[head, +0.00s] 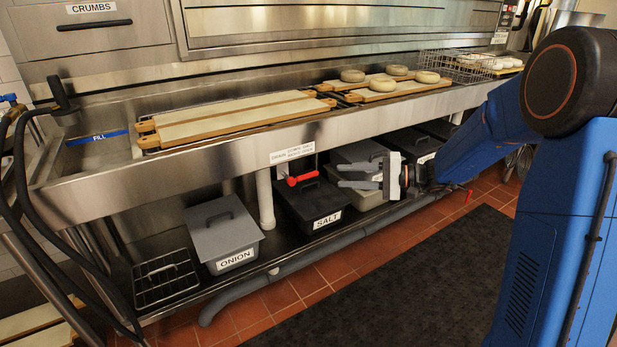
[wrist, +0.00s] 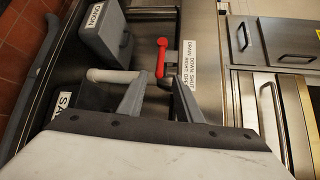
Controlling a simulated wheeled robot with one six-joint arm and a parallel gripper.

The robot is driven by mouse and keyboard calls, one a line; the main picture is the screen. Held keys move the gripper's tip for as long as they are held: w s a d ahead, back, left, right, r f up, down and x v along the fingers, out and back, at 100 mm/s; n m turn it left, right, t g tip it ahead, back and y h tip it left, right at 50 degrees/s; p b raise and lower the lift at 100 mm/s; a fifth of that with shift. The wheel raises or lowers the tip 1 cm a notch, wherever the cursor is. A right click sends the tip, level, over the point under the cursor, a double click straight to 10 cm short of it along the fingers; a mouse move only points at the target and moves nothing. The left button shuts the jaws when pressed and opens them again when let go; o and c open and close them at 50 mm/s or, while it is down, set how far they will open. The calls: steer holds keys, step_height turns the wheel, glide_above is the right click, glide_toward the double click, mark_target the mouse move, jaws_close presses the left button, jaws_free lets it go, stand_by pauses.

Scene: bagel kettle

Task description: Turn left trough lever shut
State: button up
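The red lever (head: 303,178) sits under the trough's front wall, just below its drain label (head: 292,153). It lies roughly sideways along the trough, not hanging straight down. In the wrist view the lever (wrist: 161,57) shows just beyond and between my fingertips, beside the label (wrist: 189,66), which reads down shut, right open. My gripper (head: 340,176) is open and empty, to the right of the lever in the head view, with its fingers pointing left at it. In the wrist view the gripper (wrist: 158,82) shows a gap between the fingers. I see no contact with the lever.
A white drain pipe (head: 265,198) stands left of the lever. The salt bin (head: 310,204) and onion bin (head: 224,235) sit on the lower shelf below. The steel trough (head: 220,150) overhangs, carrying boards and bagels. The floor mat (head: 400,285) in front is clear.

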mark_target(312, 176)
steer(key=x, duration=1.2)
steer(key=shift+w+a, duration=0.1)
steer(key=shift+a, duration=0.15)
jaws_close()
